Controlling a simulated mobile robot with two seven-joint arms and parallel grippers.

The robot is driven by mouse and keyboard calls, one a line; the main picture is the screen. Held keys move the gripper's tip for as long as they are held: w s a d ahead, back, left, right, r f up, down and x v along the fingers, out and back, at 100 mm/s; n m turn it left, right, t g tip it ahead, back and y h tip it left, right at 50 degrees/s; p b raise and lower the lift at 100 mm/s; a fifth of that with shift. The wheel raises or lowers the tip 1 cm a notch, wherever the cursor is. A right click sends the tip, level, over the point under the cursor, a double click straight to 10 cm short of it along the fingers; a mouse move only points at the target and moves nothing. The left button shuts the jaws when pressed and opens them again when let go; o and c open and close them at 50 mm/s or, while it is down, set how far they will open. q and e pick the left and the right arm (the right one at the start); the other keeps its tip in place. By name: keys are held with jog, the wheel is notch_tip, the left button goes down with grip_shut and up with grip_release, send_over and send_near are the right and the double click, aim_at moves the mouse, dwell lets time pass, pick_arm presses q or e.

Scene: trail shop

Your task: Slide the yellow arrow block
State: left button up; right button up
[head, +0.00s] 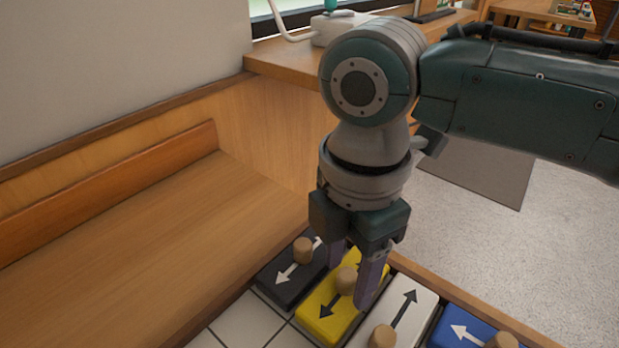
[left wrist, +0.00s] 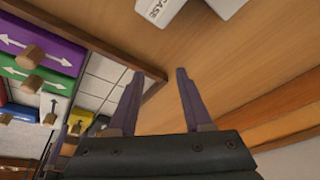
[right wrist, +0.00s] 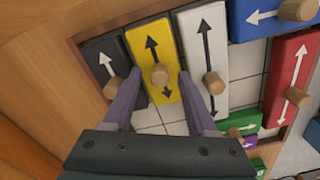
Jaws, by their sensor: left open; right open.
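The yellow arrow block (head: 330,314) lies in a tray of sliding blocks, with a round wooden knob (head: 346,281) standing on it and a black double arrow along its length. It also shows in the right wrist view (right wrist: 142,42). My right gripper (head: 352,284) points down over this block, open. In the right wrist view its fingers (right wrist: 158,88) stand on either side of the knob, apart from each other; whether they touch it I cannot tell. My left gripper (left wrist: 156,100) is open and empty in the left wrist view, and is outside the head view.
A black block (head: 283,284) lies left of the yellow one, a white block (head: 412,301) right of it, then a blue block (head: 458,325). Red (right wrist: 286,78) and green (right wrist: 241,121) blocks lie farther off. Bare tiled slots (right wrist: 247,62) show between blocks. Wooden tray walls border them.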

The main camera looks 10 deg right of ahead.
grip_shut()
dwell(0.3)
dwell(1.1)
